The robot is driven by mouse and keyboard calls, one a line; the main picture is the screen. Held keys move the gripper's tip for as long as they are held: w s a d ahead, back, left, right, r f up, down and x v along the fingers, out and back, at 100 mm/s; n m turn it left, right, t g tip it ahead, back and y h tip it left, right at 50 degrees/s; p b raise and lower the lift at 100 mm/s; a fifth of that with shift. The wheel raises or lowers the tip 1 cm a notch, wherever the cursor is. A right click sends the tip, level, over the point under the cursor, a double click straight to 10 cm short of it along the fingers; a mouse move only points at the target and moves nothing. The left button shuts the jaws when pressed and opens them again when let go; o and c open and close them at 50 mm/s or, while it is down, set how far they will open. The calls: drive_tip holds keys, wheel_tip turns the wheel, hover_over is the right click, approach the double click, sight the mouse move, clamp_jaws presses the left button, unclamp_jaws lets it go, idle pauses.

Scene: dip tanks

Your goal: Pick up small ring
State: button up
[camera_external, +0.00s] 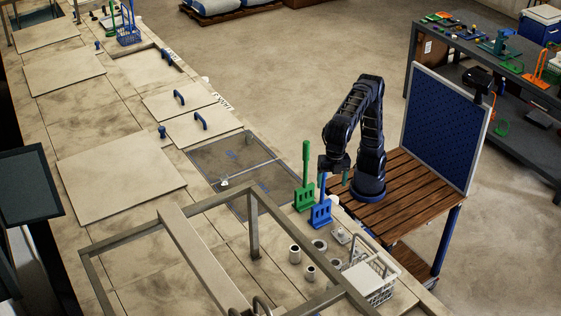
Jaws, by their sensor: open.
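Two flat grey rings lie on the stone counter at the front right. The larger-looking ring (320,245) is behind, and the small ring (335,263) is just in front of it, beside the wire basket. My gripper (334,179) points down behind and above the rings, near the upright green and blue tools, and is apart from both rings. It is open, and no object shows between its fingers, though they are small and dark here.
A green slotted tool (305,195) and a blue one (321,213) stand between my gripper and the rings. Two short metal cylinders (295,254) (310,274) stand left of the rings. A wire basket (372,285) is at right. A metal frame (252,225) rises in front.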

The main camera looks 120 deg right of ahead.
drive_tip(key=n, duration=0.2)
hover_over(336, 260)
drive_tip(key=w+a, duration=0.1)
drive_tip(key=w, duration=0.1)
wheel_tip(336, 260, down, 4)
drive_tip(key=shift+g, duration=0.3)
drive_tip(key=f, duration=2.5)
drive_tip(key=shift+s+a+f, duration=0.15)
drive_tip(key=shift+a+f, duration=0.1)
drive_tip(key=shift+f, duration=0.15)
drive_tip(key=shift+s+f, duration=0.15)
drive_tip(key=shift+f, duration=2.6)
drive_tip(key=c, duration=1.1)
drive_tip(key=shift+o, duration=0.2)
drive_tip(key=shift+r, duration=0.1)
